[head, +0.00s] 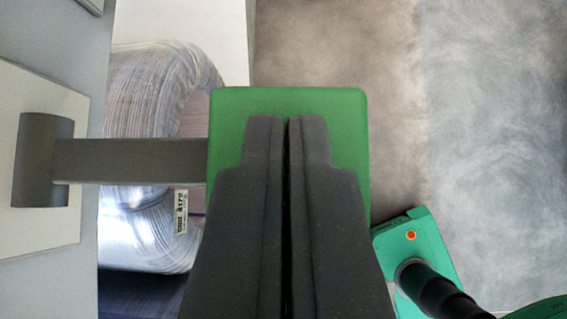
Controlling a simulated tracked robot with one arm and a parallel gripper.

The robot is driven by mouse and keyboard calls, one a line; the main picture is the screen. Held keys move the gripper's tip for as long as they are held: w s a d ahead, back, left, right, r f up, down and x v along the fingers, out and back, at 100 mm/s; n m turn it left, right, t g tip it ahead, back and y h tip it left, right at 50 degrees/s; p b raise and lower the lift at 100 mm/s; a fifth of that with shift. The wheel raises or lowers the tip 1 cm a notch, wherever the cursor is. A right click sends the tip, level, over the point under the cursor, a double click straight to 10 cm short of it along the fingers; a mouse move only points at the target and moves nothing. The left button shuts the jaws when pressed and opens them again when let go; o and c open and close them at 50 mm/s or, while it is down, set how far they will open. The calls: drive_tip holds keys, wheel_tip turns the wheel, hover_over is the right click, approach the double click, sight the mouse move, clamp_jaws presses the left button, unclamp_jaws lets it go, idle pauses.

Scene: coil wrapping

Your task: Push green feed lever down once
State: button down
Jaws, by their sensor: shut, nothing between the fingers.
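The green feed lever's flat pad (290,100) is in the middle of the head view. Its dark grey arm (130,160) runs left from the pad to a cylindrical pivot (42,160) on a pale panel. My gripper (288,118) is shut and empty, with its dark fingers side by side. The fingertips overlap the pad in the picture and hide its middle and lower part. I cannot tell whether they touch it.
A coil wrapped in clear film (150,85), with a label (181,212) on it, lies behind the lever at the left. A green machine part (410,228) with a red and yellow button is at the lower right. Grey floor (340,40) is open at the upper right.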

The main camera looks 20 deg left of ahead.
drive_tip(key=shift+s+d+f+m+t+y+b, duration=0.15)
drive_tip(key=shift+f+m+t+y+b, duration=0.45)
drive_tip(key=shift+b, duration=1.35)
drive_tip(key=shift+d+f+g+y+b, duration=0.25)
drive_tip(key=shift+f+b, duration=0.65)
drive_tip(key=shift+b, duration=1)
drive_tip(key=f+t+y+b, duration=0.1)
drive_tip(key=b, duration=0.4)
drive_tip(key=shift+f+m+y, duration=0.25)
drive_tip(key=shift+f+m, duration=0.15)
drive_tip(key=shift+a, duration=0.1)
drive_tip(key=r, duration=0.1)
drive_tip(key=d+r+p, duration=0.1)
drive_tip(key=r, duration=0.1)
drive_tip(key=r+p, duration=0.1)
drive_tip(key=shift+s+d+r, duration=0.15)
drive_tip(key=shift+s+d, duration=0.1)
drive_tip(key=shift+d, duration=0.1)
drive_tip(key=v, duration=1)
drive_tip(key=shift+a, duration=0.15)
drive_tip(key=shift+r, duration=0.1)
